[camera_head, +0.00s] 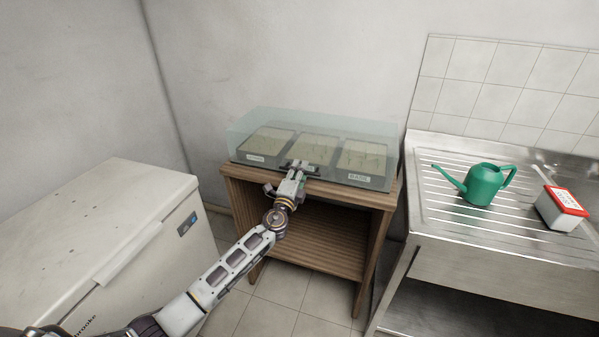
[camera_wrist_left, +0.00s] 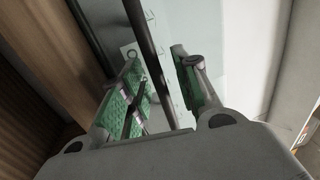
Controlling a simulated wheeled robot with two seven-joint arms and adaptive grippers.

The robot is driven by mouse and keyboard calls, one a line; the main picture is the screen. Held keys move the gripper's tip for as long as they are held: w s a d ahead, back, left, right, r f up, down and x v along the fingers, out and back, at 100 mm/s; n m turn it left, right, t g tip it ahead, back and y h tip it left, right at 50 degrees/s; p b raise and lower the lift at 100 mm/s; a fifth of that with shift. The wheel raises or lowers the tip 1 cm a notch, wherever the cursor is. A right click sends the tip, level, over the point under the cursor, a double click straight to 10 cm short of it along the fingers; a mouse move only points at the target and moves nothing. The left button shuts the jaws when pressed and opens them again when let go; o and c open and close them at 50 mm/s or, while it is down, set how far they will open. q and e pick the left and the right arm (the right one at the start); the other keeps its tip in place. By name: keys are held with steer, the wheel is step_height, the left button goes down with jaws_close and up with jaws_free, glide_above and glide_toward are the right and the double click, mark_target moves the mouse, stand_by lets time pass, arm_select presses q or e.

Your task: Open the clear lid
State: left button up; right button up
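The clear lid (camera_head: 312,122) is a pale, see-through cover over a dark tray base on the wooden bench, and it sits closed. Its dark handle bar (camera_wrist_left: 148,50) runs between my left fingers in the left wrist view. My left gripper (camera_head: 295,172) is at the front middle of the lid. In the left wrist view the left gripper (camera_wrist_left: 160,82) is open, its green-padded fingers apart on either side of the bar, with a gap visible. The gripper covers part of the handle in the head view. My right gripper is not in view.
Several labelled seedling trays sit under the lid. The slatted wooden bench (camera_head: 230,182) stands between a white chest freezer (camera_head: 90,220) on the left and a metal sink unit (camera_head: 440,225) on the right. A green watering can (camera_head: 483,184) and a red-topped box (camera_head: 560,209) stand on the drainer.

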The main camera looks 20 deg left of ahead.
arm_select(q)
steer(key=shift+c, duration=0.4)
jaws_close()
